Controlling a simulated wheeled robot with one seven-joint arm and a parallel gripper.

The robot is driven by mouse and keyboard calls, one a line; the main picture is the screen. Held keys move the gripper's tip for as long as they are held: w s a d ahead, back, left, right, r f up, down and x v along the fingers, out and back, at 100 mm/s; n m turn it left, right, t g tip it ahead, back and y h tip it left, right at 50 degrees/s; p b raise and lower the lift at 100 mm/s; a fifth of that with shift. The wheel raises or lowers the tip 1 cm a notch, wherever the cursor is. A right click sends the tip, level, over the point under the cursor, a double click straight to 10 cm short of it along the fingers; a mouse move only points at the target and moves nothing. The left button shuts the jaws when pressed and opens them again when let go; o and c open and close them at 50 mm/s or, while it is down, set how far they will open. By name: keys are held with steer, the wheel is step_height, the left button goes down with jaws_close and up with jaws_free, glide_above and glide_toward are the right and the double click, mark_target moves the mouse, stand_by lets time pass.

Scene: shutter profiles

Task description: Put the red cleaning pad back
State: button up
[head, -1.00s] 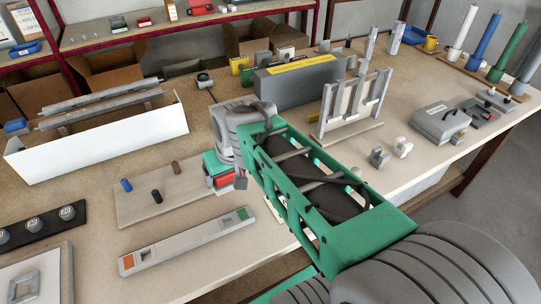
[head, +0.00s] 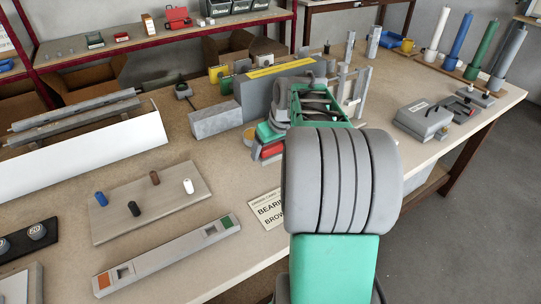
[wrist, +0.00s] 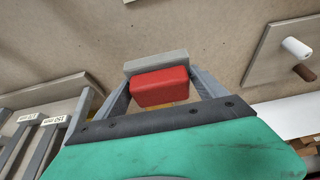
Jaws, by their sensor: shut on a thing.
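The red cleaning pad (wrist: 160,86) sits between the two fingers of my gripper (wrist: 159,92) in the wrist view, with a grey block (wrist: 156,63) along its outer side. My gripper is shut on the pad. In the head view the red pad (head: 271,151) shows at the end of my gripper (head: 264,148), over the bench and in front of the grey box with the yellow label. My arm covers part of that area. I cannot tell whether the pad touches the bench. No place marked for the pad is clearly visible.
A board with several coloured pegs (head: 165,208) and a long grey bar (head: 168,258) lie at left. A printed card (head: 267,211) lies near the front edge. A grey block (head: 216,119) and labelled box (head: 280,84) stand behind. A grey case (head: 424,120) is at right.

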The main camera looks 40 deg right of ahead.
mark_target(271, 166)
steer(key=x, duration=0.2)
steer(key=d+x, duration=0.1)
steer(key=x, duration=0.1)
steer(key=shift+s+f, duration=0.1)
steer(key=shift+f, duration=0.65)
steer(key=o, duration=1.1)
steer(key=shift+r, duration=0.1)
